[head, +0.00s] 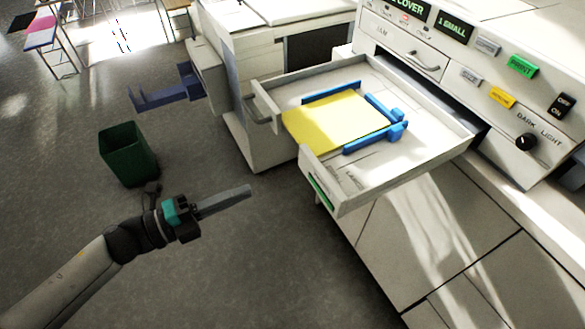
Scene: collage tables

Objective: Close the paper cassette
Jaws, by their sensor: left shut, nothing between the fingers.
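The paper cassette (438,168) is a white drawer pulled out from the front of the white copier (478,85). A stack of yellow paper (332,121) lies in it between blue guides (385,122). Its front panel faces the lower left, with a handle (262,108) near its upper end and a green strip (321,193) near its lower end. My left gripper (248,190) is shut and empty. In the picture it is left of the cassette's front, apart from it. My right gripper is not in view.
A green bin (128,155) stands on the grey floor at left. A second white machine with a dark blue tray (165,96) stands behind the cassette. The copier's control panel has labelled buttons and a black knob (526,142).

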